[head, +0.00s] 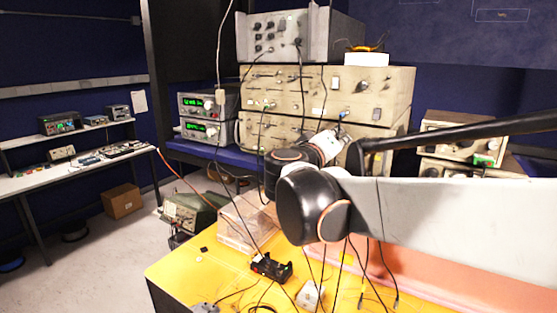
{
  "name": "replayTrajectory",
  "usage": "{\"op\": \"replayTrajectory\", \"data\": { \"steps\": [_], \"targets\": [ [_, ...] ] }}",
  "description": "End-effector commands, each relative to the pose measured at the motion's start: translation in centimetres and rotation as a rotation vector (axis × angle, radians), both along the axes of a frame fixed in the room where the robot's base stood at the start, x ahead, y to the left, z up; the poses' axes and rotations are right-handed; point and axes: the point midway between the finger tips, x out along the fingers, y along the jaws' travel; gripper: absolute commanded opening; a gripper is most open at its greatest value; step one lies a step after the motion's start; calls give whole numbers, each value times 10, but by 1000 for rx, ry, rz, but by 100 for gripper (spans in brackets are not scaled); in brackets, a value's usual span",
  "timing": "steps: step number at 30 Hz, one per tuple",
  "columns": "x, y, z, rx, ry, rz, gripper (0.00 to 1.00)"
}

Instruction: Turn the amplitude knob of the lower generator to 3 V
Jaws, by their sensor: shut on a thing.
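Two beige generators are stacked on the blue shelf, the upper generator (375,84) above the lower generator (385,136). My arm reaches in from the right, and its end covers part of the lower generator's front panel. My gripper (342,120) is small in view at the panel, near the seam between the two units. It is shut on a small knob at the panel, which the fingers hide. I cannot read the knob's label, pointer or scale, so its setting cannot be told.
A grey instrument (285,38) tops the stack, with cables hanging across the fronts. Two green-display units (203,118) stand to the left. The yellow table (190,268) below holds a clear box (246,222) and loose cables. More instruments (455,143) stand at right.

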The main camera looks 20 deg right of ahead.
Motion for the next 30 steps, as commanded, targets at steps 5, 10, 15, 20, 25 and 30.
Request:
{"op": "replayTrajectory", "data": {
  "steps": [5,10,15,20,25,30],
  "targets": [
    [-13,1,-7,53,-55,4,0],
    [-13,1,-7,74,-83,5,0],
    [-12,1,-6,81,-90,6,0],
    [-12,1,-6,81,-90,6,0],
    [-12,1,-6,80,-90,7,21],
    [-13,0,-5,78,-90,4,37]
  ]
}}
